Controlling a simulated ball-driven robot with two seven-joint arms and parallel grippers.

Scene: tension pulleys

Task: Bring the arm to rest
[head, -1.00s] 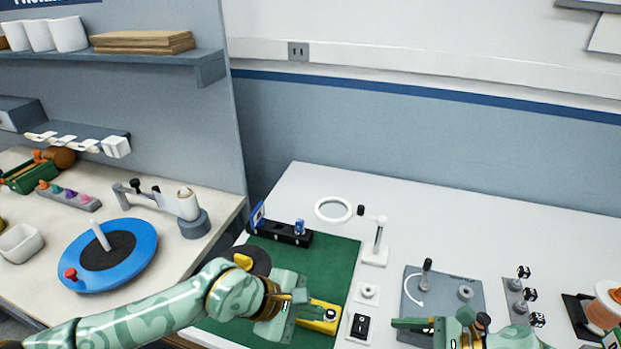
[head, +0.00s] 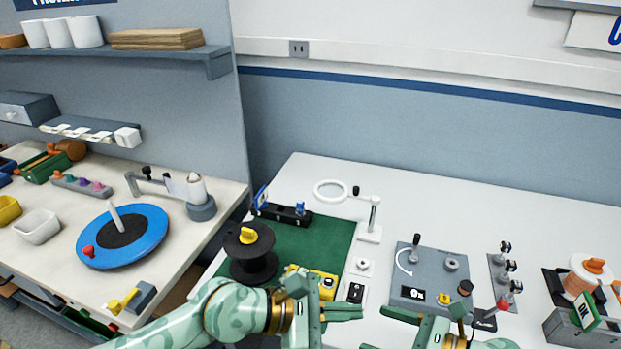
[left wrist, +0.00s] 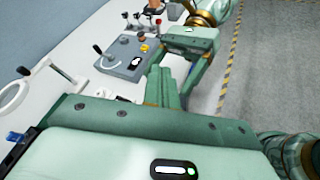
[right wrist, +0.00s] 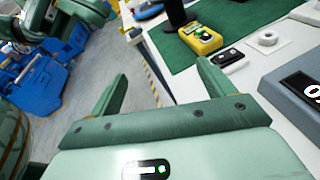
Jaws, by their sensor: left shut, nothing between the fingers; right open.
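My left arm comes in from the left in the head view. Its gripper (head: 345,312) is shut and empty, in front of the yellow box (head: 318,283) and the black switch (head: 356,292). It also shows shut in the left wrist view (left wrist: 165,85). My right gripper (head: 376,331) is open and empty, close to the left one at the table's front. In the right wrist view its fingers (right wrist: 162,78) stand apart over floor and table edge. A grey panel (head: 400,276) bears a dark-knobbed lever (head: 415,249) and a display.
A black spool (head: 250,262) stands at the green mat's (head: 325,240) left. A ring magnifier (head: 332,190) is behind. Several small posts (head: 505,265) and an orange-topped spool (head: 590,275) stand right. The left bench holds a blue turntable (head: 150,225). The white table's back right is clear.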

